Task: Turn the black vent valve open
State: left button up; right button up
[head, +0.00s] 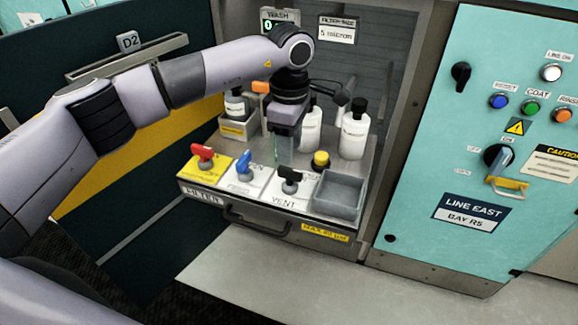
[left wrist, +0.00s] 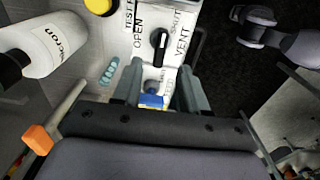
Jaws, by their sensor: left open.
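The black vent valve (head: 290,180) stands on a white plate marked VENT, at the right end of a row of three valves. In the left wrist view its handle (left wrist: 160,42) lies along the picture's vertical, between the OPEN and SHUT labels. My left gripper (head: 281,152) points down behind and above the row, apart from the black valve. In the left wrist view the gripper (left wrist: 158,92) is open, with the blue valve (left wrist: 151,98) showing between its fingers. My right gripper is out of view.
A red valve (head: 204,155) and the blue valve (head: 244,164) stand to the left. A yellow-topped knob (head: 321,160) and an empty grey tray (head: 339,194) are to the right. White bottles (head: 354,132) stand close behind. A drawer handle (head: 255,222) juts out in front.

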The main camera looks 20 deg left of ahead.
aim_at(290, 169)
pick_arm(q)
notch_tip(290, 169, down, 6)
jog(key=shift+r, duration=0.1)
jog(key=shift+d, duration=0.1)
grip_shut()
